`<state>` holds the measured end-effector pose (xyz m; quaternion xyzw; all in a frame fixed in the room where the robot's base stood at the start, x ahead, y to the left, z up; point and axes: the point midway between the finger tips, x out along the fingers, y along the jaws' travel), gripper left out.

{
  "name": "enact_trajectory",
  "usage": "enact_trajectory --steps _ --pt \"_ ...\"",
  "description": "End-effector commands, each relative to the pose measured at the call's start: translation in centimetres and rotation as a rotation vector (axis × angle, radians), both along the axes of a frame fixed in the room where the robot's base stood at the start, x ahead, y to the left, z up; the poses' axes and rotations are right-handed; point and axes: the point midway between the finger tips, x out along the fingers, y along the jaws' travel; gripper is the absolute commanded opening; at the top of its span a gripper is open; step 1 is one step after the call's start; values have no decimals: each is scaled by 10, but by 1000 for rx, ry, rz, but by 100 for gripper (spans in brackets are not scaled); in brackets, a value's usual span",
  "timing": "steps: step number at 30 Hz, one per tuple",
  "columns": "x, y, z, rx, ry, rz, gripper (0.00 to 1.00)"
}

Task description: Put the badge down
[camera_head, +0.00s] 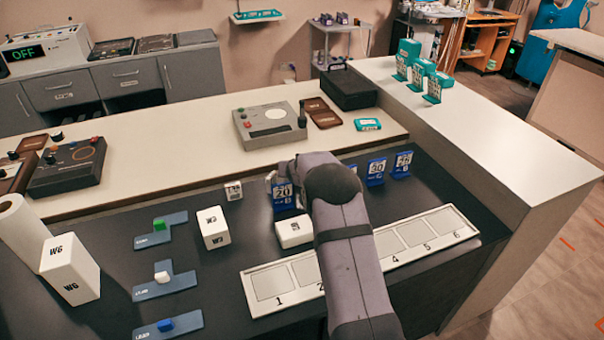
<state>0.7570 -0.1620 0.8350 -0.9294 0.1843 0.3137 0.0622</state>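A blue badge-like card marked 20 (284,196) stands upright on the dark counter, just left of my arm. Two similar blue cards, one marked 30 (376,171) and one beside it (402,165), stand to the right of my arm. My gripper (276,178) is at or just behind the top of the card marked 20, mostly hidden by my own arm. I cannot tell whether its fingers touch or hold that card. A white tray with numbered slots (452,238) lies in front; my arm hides part of it, and the visible slots look empty.
White blocks (214,228), (294,232) and a small cube (233,190) stand near my gripper. Blue plates with a green (160,224), white (162,277) and blue piece (166,325) lie left. A large white block (70,270) stands far left. A raised pale shelf (180,150) runs behind.

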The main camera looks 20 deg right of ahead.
Motion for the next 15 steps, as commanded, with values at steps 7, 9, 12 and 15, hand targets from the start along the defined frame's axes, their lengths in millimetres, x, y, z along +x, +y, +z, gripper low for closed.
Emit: enact_trajectory --steps 7,9,12,15 --pt "0 0 -1 0 -1 0 10" --pt "0 0 -2 0 -1 0 10" --pt "0 0 -5 -1 -1 1 10" --pt "0 0 -5 -1 -1 1 47"
